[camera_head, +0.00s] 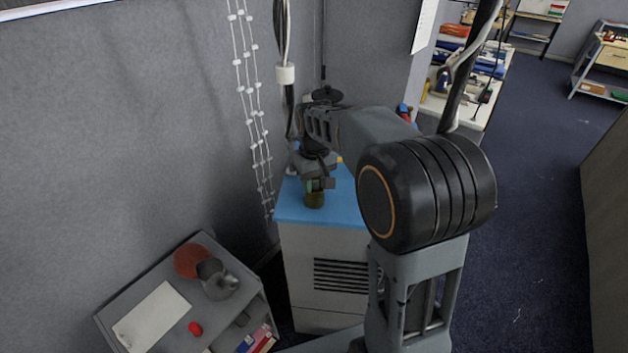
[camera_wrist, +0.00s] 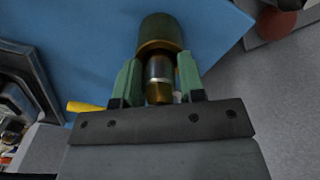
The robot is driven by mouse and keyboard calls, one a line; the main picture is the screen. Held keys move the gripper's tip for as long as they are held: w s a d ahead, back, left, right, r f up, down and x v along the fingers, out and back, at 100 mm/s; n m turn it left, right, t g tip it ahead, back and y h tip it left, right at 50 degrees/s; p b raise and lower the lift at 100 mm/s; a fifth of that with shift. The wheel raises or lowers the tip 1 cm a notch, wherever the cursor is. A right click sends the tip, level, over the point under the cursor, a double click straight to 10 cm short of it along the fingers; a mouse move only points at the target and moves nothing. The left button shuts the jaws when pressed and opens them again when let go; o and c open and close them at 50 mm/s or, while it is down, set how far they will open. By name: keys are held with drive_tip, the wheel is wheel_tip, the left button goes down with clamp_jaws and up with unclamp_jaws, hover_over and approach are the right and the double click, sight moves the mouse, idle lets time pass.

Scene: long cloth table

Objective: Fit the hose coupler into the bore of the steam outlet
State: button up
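My gripper (camera_wrist: 157,68) has its two green fingers on either side of a silver and brass piece (camera_wrist: 159,70), which looks like the hose coupler. The fingers look closed on it. Beyond the fingertips is a wider olive-brown cylinder (camera_wrist: 160,32) with a brass rim, which looks like the steam outlet. The coupler lines up with this rim and overlaps it in the wrist view; how deep it sits in the bore is hidden. In the head view the gripper (camera_head: 318,182) points down, right above the olive cylinder (camera_head: 314,200) at the blue top's front.
The blue top (camera_head: 338,210) belongs to a white cabinet with a dark vent. A yellow item (camera_wrist: 84,107) lies left of my gripper in the wrist view. A low grey shelf unit (camera_head: 178,268) stands at the lower left. White strings (camera_head: 249,90) hang by the grey wall.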

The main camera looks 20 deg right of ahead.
drive_tip(key=o, duration=0.4)
wheel_tip(320, 180, up, 14)
drive_tip(key=shift+f+b, duration=0.1)
drive_tip(key=shift+b, duration=0.2)
idle(0.4)
drive_tip(key=shift+m+t, duration=0.4)
drive_tip(key=shift+t, duration=0.1)
wheel_tip(320, 180, down, 5)
drive_tip(key=shift+r, duration=0.1)
drive_tip(key=shift+s+f, duration=0.8)
drive_tip(key=shift+s, duration=0.3)
drive_tip(key=shift+s+f+m+t, duration=0.2)
drive_tip(key=shift+s+f+t, duration=0.55)
drive_tip(key=shift+s, duration=1.75)
drive_tip(key=shift+s+f+m+t, duration=0.2)
drive_tip(key=shift+s+f+t, duration=0.5)
drive_tip(key=shift+s, duration=1.8)
drive_tip(key=shift+s+f+m+t, duration=0.3)
drive_tip(key=shift+s+f, duration=0.8)
drive_tip(key=shift+s, duration=1.4)
